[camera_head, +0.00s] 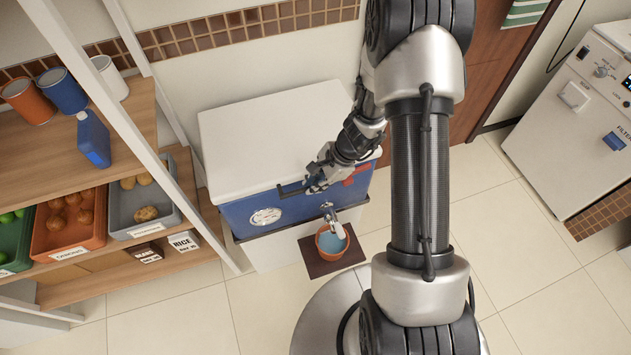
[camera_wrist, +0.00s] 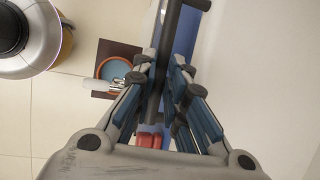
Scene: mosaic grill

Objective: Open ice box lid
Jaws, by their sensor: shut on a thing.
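The ice box (camera_head: 290,204) is blue with a white lid (camera_head: 265,135), and stands against the wall in the head view. The lid lies flat on the box and looks closed. A dark bar handle (camera_head: 292,188) runs along the lid's front edge. My gripper (camera_head: 316,184) is at the right part of this handle. In the wrist view my gripper (camera_wrist: 167,75) has its fingers on both sides of the dark handle bar (camera_wrist: 158,95), shut on it. The white lid also fills the right of the wrist view (camera_wrist: 255,80). The fingers hide part of the handle.
A wooden shelf (camera_head: 190,195) with food bins is close on the left. A white machine (camera_head: 570,125) stands at the right. Tiled floor is open in front.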

